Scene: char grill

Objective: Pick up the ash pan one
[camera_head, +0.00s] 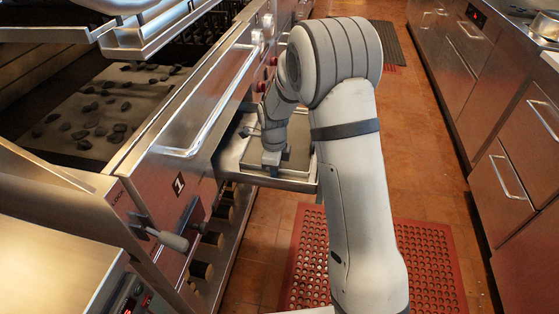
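My arm hides the pan's right and far parts.
The grill (180,150) stands at the left with a long handle bar (225,105), a lever (165,237) and dark coals (95,120) inside. Steel cabinets (510,150) line the right. Red perforated mats (430,265) lie on the tiled floor.

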